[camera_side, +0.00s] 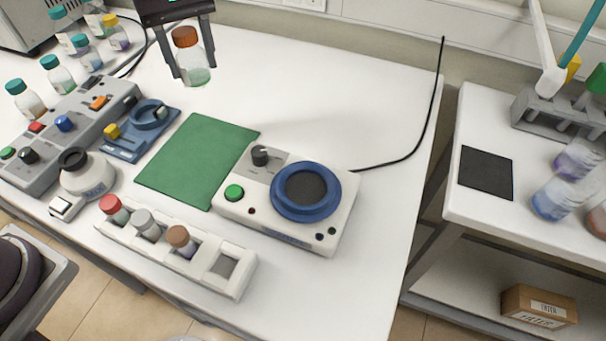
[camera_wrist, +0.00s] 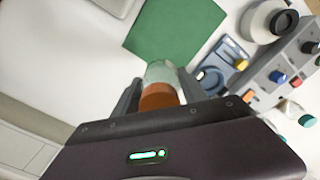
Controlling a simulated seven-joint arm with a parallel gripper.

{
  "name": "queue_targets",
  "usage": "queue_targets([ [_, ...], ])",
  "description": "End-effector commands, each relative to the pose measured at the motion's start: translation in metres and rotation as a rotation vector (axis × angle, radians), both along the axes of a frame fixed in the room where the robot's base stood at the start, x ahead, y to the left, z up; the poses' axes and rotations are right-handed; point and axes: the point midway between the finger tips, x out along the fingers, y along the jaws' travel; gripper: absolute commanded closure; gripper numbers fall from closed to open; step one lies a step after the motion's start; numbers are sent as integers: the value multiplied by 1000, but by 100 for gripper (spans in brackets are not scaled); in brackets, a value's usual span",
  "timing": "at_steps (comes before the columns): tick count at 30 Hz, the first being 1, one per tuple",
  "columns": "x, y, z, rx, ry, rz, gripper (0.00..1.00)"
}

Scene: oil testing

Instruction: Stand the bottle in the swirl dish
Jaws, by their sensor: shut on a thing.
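The bottle (camera_side: 193,62) is clear glass with an orange-brown cap and some greenish liquid at its bottom. My gripper (camera_side: 190,70) is shut on it and holds it upright above the back left of the white table. In the wrist view the bottle (camera_wrist: 161,74) sits between my gripper's fingers (camera_wrist: 160,92), cap towards the camera. The swirl dish (camera_side: 306,190) is a blue ring with a dark round inside, on a white machine with a green button and a dark knob. It is empty, to the right of and nearer the camera than the bottle. I cannot make out the dish in the wrist view.
A green mat (camera_side: 198,160) lies left of the swirl machine. A white rack (camera_side: 178,245) with several capped vials stands in front. A grey control box (camera_side: 70,130), a blue device (camera_side: 140,132) and several teal-capped bottles fill the left. A black cable (camera_side: 415,140) runs to the right.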

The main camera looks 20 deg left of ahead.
Motion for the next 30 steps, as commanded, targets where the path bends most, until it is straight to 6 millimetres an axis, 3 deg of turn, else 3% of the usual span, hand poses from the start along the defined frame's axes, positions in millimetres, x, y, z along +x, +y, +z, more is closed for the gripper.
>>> queue_targets([
  [1,-2,-33,4,0,-3,-111,98],
  [6,-30,-141,18,-1,-4,-512,98],
  [9,-55,-192,25,-1,-2,-712,98],
  [12,-78,-227,30,-1,-2,-858,98],
  [17,-98,-252,32,0,-1,-972,98],
  [30,-101,-255,-55,0,2,-984,98],
])
